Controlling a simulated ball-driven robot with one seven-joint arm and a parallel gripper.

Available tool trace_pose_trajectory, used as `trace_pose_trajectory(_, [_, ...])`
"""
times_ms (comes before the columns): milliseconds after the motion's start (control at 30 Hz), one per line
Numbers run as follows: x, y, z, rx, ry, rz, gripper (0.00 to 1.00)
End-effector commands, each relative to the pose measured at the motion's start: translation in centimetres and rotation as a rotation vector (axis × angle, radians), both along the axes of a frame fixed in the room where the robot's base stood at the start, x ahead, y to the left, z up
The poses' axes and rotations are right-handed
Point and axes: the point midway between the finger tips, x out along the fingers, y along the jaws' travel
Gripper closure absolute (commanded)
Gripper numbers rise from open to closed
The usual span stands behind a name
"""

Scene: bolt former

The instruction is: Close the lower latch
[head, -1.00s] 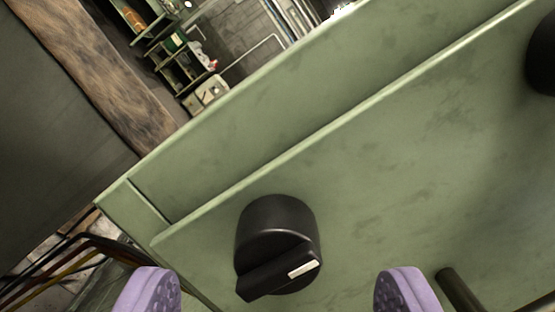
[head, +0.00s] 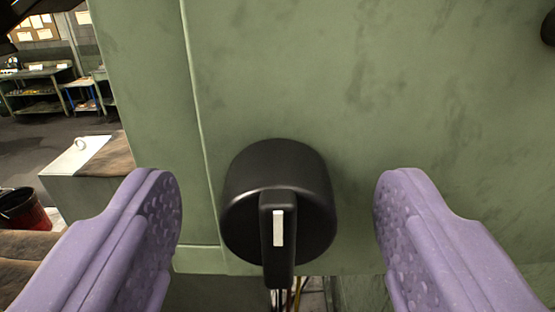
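The lower latch (head: 280,165) is a round black knob on the green panel (head: 290,70), near the panel's lower left corner. Its raised grip bar carries a white mark and stands upright in the picture, pointing down. My gripper (head: 278,205) is open, with one purple padded finger on each side of the latch. Clear gaps show between both fingers and the knob, and nothing is held. Another black part (head: 548,28) is cut off at the upper right edge.
Cables (head: 296,292) hang below the panel's lower edge. At the left are a bench-like block (head: 90,185), a dark red bucket (head: 25,212) and green shelving (head: 38,92) farther back. The panel around the latch is flat and bare.

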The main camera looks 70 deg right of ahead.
Motion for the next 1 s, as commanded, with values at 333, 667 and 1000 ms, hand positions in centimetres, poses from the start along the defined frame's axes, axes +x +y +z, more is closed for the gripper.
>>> trace_pose_trajectory(333, [0.0, 0.0, -0.02, -0.001, 0.002, 0.0, 1.0])
trace_pose_trajectory(667, [-0.01, 0.01, 0.22, -0.155, 0.377, 0.0, 1.0])
trace_pose_trajectory(1000, [0.03, 0.01, 0.29, -0.306, 0.744, 0.001, 1.0])
